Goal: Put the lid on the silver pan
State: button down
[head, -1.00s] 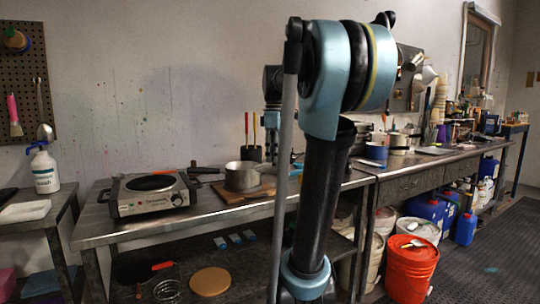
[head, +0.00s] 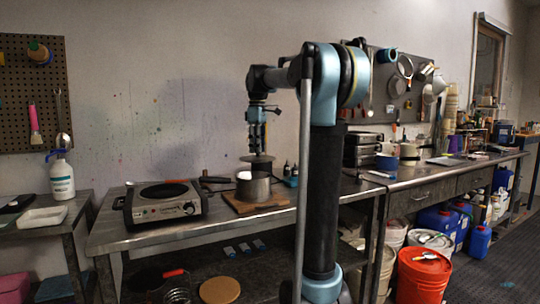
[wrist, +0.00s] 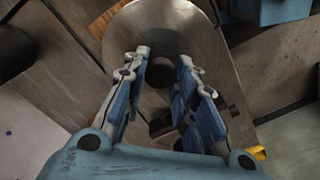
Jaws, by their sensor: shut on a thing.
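The silver pan (head: 253,190) stands upright on a wooden board on the metal bench, right of the hot plate. My gripper (head: 257,146) is above the pan, pointing down. It is shut on the lid (head: 257,158), a thin round metal disc held roughly level. The lid is over the pan with a small gap above the rim. In the wrist view, the lid (wrist: 190,45) fills the top middle, and my gripper (wrist: 160,85) has its blue fingers on either side of the lid's dark middle. The lid hides most of the pan there.
The hot plate (head: 163,200) stands left of the pan. The wooden board (head: 256,205) lies under the pan. Small dark bottles (head: 290,170) and a blue item stand close to the right.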

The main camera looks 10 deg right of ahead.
aim_at(253, 157)
jog(key=shift+w+a+r, duration=0.15)
jog(key=shift+w+a, duration=0.65)
jog(key=shift+a, duration=0.05)
jog(key=shift+f, duration=2.8)
jog(key=shift+f, duration=0.8)
jog(key=c, duration=1.2)
grip_release()
notch_tip(253, 157, up, 12)
jog(key=shift+f, duration=0.1)
